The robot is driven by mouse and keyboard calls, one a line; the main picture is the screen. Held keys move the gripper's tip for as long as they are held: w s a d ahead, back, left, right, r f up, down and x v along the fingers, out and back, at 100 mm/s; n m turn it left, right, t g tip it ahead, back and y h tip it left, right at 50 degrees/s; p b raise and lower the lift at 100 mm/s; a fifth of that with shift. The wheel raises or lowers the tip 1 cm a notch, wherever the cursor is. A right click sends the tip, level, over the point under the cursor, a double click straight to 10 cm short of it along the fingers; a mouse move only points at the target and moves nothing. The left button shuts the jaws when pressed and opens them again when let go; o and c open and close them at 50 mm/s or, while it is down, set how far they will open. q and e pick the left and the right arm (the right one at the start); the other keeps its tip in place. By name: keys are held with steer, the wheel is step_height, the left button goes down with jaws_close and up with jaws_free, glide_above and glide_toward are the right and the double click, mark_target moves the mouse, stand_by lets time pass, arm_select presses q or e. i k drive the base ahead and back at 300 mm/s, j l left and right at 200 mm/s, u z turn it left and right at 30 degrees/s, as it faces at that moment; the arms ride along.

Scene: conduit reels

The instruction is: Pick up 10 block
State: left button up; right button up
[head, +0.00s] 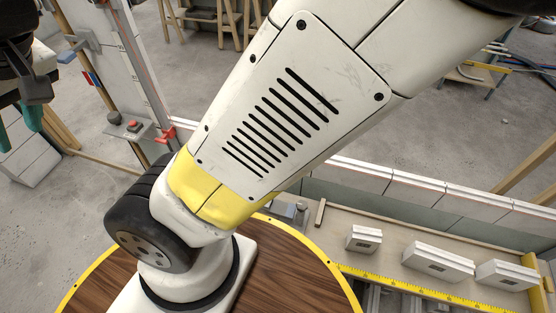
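Three white blocks with small dark sockets lie on the bench at lower right: a small one (363,238), a longer one (437,262) and another (508,275). No number on them can be read. A large white arm link with a yellow band crosses the middle, and its wrist ends at lower left. The white body there, apparently of my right gripper (207,284), is over the round wooden top; its fingertips are not visible. A dark part with grey and teal pieces at upper left, apparently my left gripper (32,100), is cut by the edge and far from the blocks.
The round wooden top (290,280) has a yellow rim. The bench (395,233) has a yellow measuring strip (420,287) along its front and a low wall behind. A post with a red button (133,126) stands at left.

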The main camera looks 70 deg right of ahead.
mark_target(366, 240)
steer(key=z, duration=3.9)
